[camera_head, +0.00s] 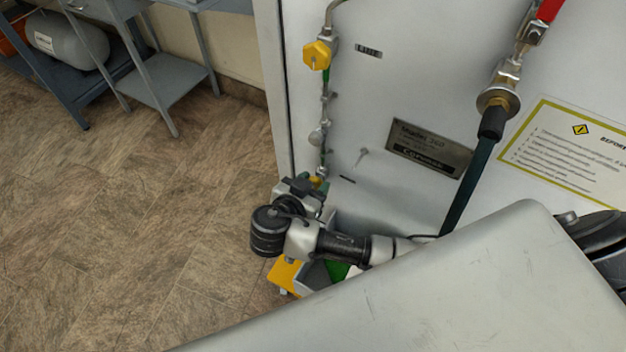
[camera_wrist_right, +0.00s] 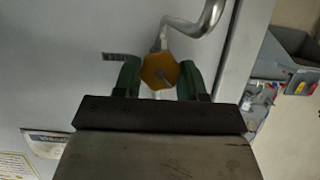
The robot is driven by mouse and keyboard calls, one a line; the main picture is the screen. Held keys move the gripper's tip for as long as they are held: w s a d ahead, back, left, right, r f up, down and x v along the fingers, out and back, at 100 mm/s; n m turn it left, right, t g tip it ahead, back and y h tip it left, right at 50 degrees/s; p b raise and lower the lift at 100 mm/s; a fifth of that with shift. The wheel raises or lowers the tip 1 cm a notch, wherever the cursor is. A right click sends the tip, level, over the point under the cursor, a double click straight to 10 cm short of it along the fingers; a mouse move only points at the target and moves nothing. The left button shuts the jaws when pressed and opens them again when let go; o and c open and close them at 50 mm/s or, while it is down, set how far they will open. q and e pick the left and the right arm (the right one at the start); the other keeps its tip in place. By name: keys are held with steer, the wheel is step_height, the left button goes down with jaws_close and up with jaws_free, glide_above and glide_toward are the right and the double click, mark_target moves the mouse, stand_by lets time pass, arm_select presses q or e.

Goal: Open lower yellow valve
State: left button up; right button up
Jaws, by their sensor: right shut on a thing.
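The lower yellow valve (camera_head: 317,181) is on the pipe along the panel's left edge, mostly hidden behind my right gripper in the head view. In the right wrist view, the yellow knob (camera_wrist_right: 159,70) sits between the two green fingers of my right gripper (camera_wrist_right: 158,78). The gripper is shut on the knob. In the head view, my right gripper (camera_head: 306,189) reaches the valve from below, and its fingertips are hard to make out. The upper yellow valve (camera_head: 317,55) is higher on the same pipe, clear of the gripper. My left gripper is not in view.
A grey panel (camera_head: 410,60) carries a nameplate (camera_head: 429,148), a notice (camera_head: 570,150) and a dark hose (camera_head: 466,190) with a metal fitting. Yellow and green boxes (camera_head: 287,274) stand below my right wrist. The brown tiled floor (camera_head: 130,220) at left is clear.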

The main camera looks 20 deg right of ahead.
steer(key=shift+n+g+h+p, duration=0.3)
steer(key=shift+n+g+p, duration=0.2)
steer(key=shift+n+p, duration=0.4)
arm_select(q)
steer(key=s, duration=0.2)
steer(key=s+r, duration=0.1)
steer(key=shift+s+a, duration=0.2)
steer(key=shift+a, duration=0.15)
arm_select(e)
steer(key=o, duration=0.9)
steer(key=shift+o, duration=0.2)
steer(key=v, duration=1)
steer(key=shift+s+a, duration=0.2)
steer(key=shift+a, duration=0.15)
steer(key=shift+r, duration=0.1)
